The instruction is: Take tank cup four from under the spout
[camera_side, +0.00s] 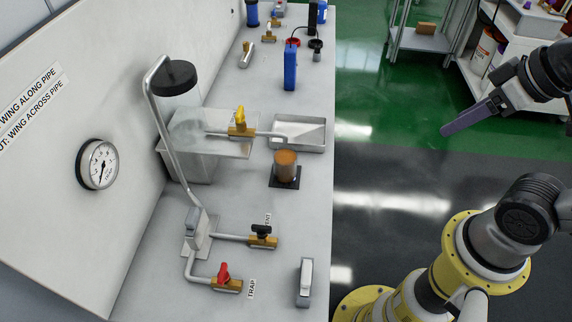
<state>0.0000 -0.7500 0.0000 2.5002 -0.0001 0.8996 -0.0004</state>
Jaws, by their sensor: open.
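A small cup (286,168) with brown-orange contents or a brown-orange top stands upright on a dark square pad (272,182) on the bench. No number is readable on it. The spout (273,136) runs right from a yellow-handled brass valve (240,121) below the clear tank (181,104), and its end is just above and behind the cup in the picture. My gripper (449,130) is open and empty. It hangs over the floor to the right of the bench, well away from the cup. Its finger gap is hidden from this side.
A shallow metal tray (314,135) lies just behind the cup. A blue block-shaped object (290,68) stands further back. In front are a black-handled valve (262,236), a red-handled valve (225,281) and a white-grey upright object (305,282). The bench's right edge is open.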

